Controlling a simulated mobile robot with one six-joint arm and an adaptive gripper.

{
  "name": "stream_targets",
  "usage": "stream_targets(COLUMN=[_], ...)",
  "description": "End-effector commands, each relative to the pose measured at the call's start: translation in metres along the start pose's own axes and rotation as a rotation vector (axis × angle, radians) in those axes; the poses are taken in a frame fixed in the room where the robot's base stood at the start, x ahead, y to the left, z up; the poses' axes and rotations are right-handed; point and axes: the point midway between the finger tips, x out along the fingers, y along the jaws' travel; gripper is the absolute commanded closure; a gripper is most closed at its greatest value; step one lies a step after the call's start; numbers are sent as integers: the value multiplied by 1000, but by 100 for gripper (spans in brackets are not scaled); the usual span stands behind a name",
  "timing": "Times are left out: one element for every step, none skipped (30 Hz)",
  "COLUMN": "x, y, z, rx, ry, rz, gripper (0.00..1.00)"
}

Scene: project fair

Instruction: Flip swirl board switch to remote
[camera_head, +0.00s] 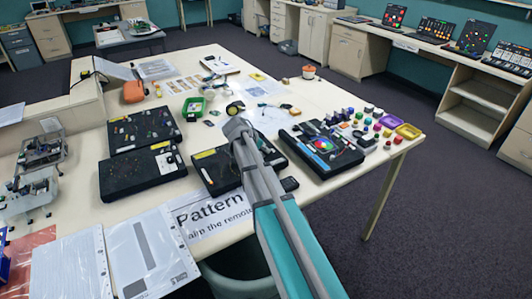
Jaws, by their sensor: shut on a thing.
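A black board with a coloured round swirl (322,147) lies on the table right of my arm. Its switch is too small to make out. Another black board (215,168) with a yellow label lies partly under my arm, which covers its right part. My arm reaches up the picture from the bottom, a teal link and then grey links, to a grey end over the table's middle. I cannot make out my gripper's fingers; they are hidden by the arm or too small to see. A small black handheld thing (290,184) lies by the table's front edge, right of the arm.
Two more black boards (140,172) lie left. Several coloured knobs (366,125) and a yellow tray (408,131) stand right of the swirl board. A paper sign reading "Pattern" (210,214) lies in front. Floor is clear at right.

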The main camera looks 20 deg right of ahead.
Motion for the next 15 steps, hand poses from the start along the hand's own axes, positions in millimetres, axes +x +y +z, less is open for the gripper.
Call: stream_targets(x=[1,1,1,0,0,0,0,-1,-1,-1,-1,-1,-1,-1,-1], y=[1,1,1,1,1,1,1,1,1,1,1,1,1,1,1], z=[4,5,4,4,4,4,4,4,3,3,3,3,3,3,3], rx=[-1,-2,-3,-3,-3,-4,-4,-4,-4,-4,-4,-4,-4,-4,-4], ry=[14,24,36,43,48,55,59,62,65,66,67,67,67,67,67], rz=[5,6,8,9,10,11,12,12,13,13,13,13,13,13,13], gripper=[100,100,100,100,100,100,100,100,100,100,100,100,100,100,100])
